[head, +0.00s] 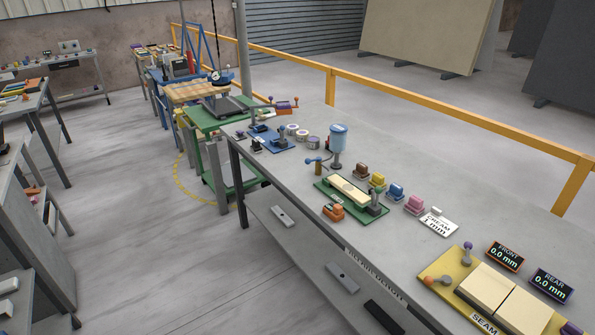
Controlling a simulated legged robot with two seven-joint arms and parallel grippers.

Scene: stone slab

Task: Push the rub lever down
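No lever in the head view carries a readable "rub" label, so I cannot tell which one is the rub lever. A green fixture (369,213) on the long grey bench holds a pale slab (349,189). A grey-green lever (376,198) stands at its right end. A small lever with a blue knob (312,160) is behind its left end, beside a blue-topped canister (338,141). Neither of my grippers is in view.
Colored blocks (396,192) and a white "cream 1 mm" card (437,223) line the bench. Two displays (504,256) read 0.0 mm. A blue fixture (272,139) and a green cart (218,117) are farther back. A yellow rail (455,116) runs behind.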

